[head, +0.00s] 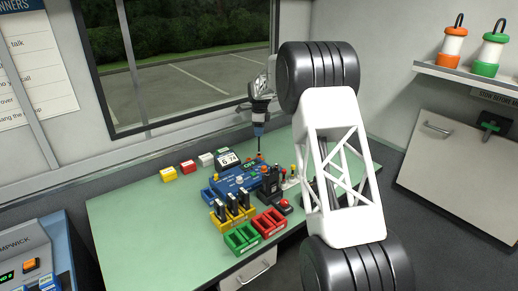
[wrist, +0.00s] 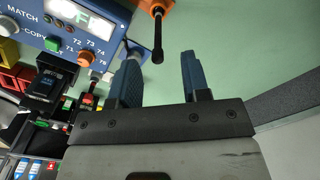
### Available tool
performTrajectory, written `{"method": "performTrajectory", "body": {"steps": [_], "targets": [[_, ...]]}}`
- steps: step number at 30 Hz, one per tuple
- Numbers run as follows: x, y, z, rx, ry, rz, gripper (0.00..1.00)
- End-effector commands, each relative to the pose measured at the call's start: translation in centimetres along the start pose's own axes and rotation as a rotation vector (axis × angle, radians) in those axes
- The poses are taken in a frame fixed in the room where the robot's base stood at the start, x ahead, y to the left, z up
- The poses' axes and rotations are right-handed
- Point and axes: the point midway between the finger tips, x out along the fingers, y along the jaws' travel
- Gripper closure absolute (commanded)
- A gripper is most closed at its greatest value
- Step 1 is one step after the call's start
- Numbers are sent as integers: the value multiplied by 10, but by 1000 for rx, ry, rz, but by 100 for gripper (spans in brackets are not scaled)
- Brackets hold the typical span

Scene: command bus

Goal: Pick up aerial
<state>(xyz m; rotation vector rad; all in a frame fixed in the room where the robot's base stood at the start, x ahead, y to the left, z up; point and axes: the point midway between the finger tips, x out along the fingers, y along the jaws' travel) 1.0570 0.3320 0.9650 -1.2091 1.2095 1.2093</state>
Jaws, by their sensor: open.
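The aerial (wrist: 157,38) is a thin black rod with a rounded tip and an orange base at the top edge of the wrist view. In the head view a thin dark upright rod, seemingly the aerial (head: 259,146), stands under my gripper (head: 259,129). In the wrist view my gripper (wrist: 161,60) is open with two blue fingers. The aerial's tip appears in the gap between them, apart from both. How far it is in depth I cannot tell.
A blue radio unit (wrist: 85,25) with a display and orange knob is beside the aerial. Black handsets in yellow holders (head: 234,208), green and red trays (head: 242,238) and small coloured boxes (head: 188,167) stand on the green desk (head: 140,235). The desk's left part is clear.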

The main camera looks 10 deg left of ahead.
Motion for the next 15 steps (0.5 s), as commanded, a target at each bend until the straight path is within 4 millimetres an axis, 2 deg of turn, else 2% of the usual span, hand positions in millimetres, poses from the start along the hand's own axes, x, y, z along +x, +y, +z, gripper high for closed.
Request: {"method": "performTrajectory", "body": {"steps": [9,15], "targets": [[1,0,0,0,0,0,57],[13,1,1,0,0,1,57]]}}
